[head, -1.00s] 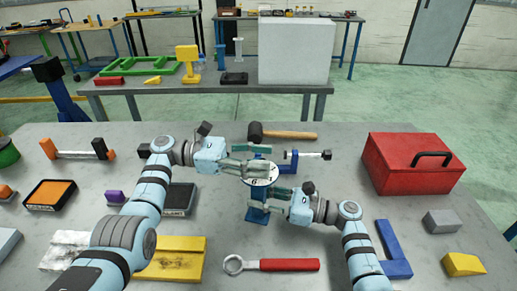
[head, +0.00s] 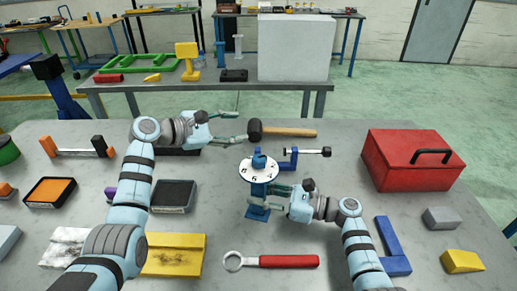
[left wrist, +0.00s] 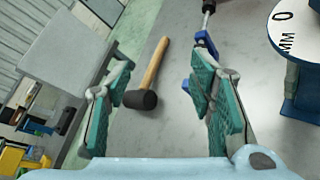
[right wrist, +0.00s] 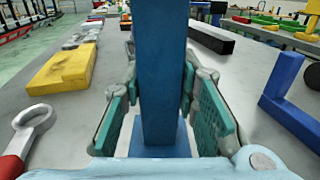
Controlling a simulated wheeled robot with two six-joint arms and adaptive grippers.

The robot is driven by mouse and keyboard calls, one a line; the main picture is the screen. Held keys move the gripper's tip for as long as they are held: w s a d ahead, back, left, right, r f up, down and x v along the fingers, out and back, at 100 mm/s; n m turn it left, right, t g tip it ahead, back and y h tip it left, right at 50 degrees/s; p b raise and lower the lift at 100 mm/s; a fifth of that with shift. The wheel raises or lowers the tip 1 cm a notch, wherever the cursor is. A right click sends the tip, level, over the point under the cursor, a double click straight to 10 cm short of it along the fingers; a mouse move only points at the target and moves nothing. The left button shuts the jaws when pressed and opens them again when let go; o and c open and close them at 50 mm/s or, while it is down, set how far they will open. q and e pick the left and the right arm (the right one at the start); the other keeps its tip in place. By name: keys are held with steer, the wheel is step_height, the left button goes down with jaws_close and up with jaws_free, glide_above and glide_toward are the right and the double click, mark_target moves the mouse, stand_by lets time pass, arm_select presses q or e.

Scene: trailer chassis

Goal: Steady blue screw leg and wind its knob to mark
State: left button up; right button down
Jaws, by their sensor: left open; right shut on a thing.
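The blue screw leg (head: 256,211) stands upright on the grey table, with a white numbered dial (head: 259,171) and a blue knob (head: 260,160) on top. My right gripper (head: 258,194) is shut on the leg's post below the dial. In the right wrist view the post (right wrist: 160,75) stands between the pads, above its base. My left gripper (head: 240,127) is open and empty, behind and left of the knob, apart from it. The left wrist view shows the dial's edge (left wrist: 293,30) at its right side.
A mallet (head: 285,132) lies close to the left fingertips. A blue clamp (head: 298,155) lies behind the dial. A red toolbox (head: 400,165) stands at right. A red-handled ring wrench (head: 285,263) lies in front. Yellow and dark blocks lie at left.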

arm_select(q)
steer(key=w+a+m+t+y, duration=0.3)
steer(key=a+t+y, duration=0.15)
steer(key=a, duration=0.45)
steer(key=w+a+m+t+y, duration=0.35)
steer(key=a+y, duration=0.25)
steer(key=a, duration=0.4)
steer(key=s+a+r+m+t+y, duration=0.1)
steer(key=s+r+m+t, duration=0.3)
steer(key=r+m, duration=0.3)
steer(key=s+a+r+m+t, duration=0.2)
steer(key=s+r+m+t, duration=0.25)
steer(key=m, duration=0.45)
steer(key=s+d+m+g+h, duration=0.5)
steer(key=m+h, duration=0.3)
steer(key=m, duration=0.6)
steer(key=s+d+m+g+h, duration=0.2)
steer(key=s+d+m+h, duration=0.5)
steer(key=m, duration=0.8)
steer(key=m+g, duration=0.8)
steer(key=m, duration=0.5)
glide_toward(258, 157)
steer(key=x, duration=0.9)
steer(key=shift+w+d+f, duration=0.1)
steer(key=shift+d+f, duration=0.2)
steer(key=shift+f, duration=0.05)
steer(key=shift+w+d, duration=0.15)
jaws_close()
steer(key=shift+m+g, duration=0.25)
